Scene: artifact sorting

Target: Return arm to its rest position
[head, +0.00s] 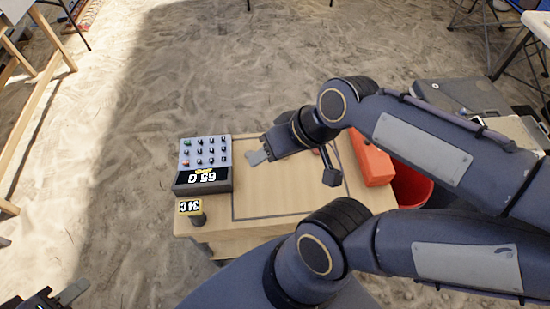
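The gap between the fingers is not clear. Its arm spans the upper right of the head view. One pale finger shows there, away from the table. My other arm crosses the lower right and hides the table's front right part.
The grey keypad device (204,156) reads 65 G. A small 34 C display (190,207) stands at the table's corner. A dark-headed tool (332,178), an orange box (370,160) and a red bucket (412,187) are at right. Open sand (230,60) lies behind.

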